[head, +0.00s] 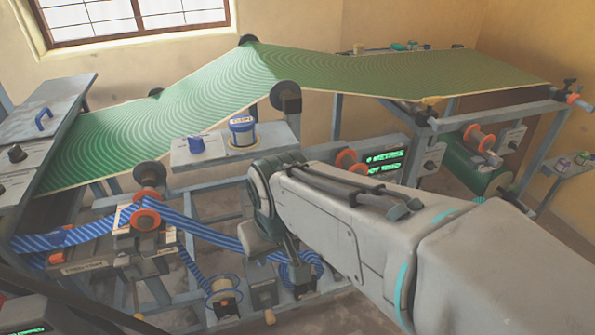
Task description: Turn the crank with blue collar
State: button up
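I cannot make out a crank with a blue collar for certain. Small grey units with knobs or handles sit low on the frame, one of them a handled unit (263,292) below my arm. My arm comes in from the right and bends down at the picture's middle. My gripper (291,248) seems to be at its lower end, small and dark against the machine. Its fingers cannot be made out, so whether it is open or touching anything does not show. My arm hides part of the machine behind it.
A green patterned web (215,88) runs over rollers across the machine. Blue striped ribbon (200,232) passes orange-flanged rollers (146,219) at left. A blue-labelled tin (242,131) stands on a grey shelf (205,158). A side table (572,170) stands at right.

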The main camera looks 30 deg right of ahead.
aim_at(265, 298)
jog(key=u, duration=1.2)
jog(key=k, duration=1.3)
jog(key=z, duration=1.95)
jog(key=i, duration=0.55)
jog(key=u, duration=1.05)
jog(key=i, duration=0.4)
jog(key=u, duration=0.05)
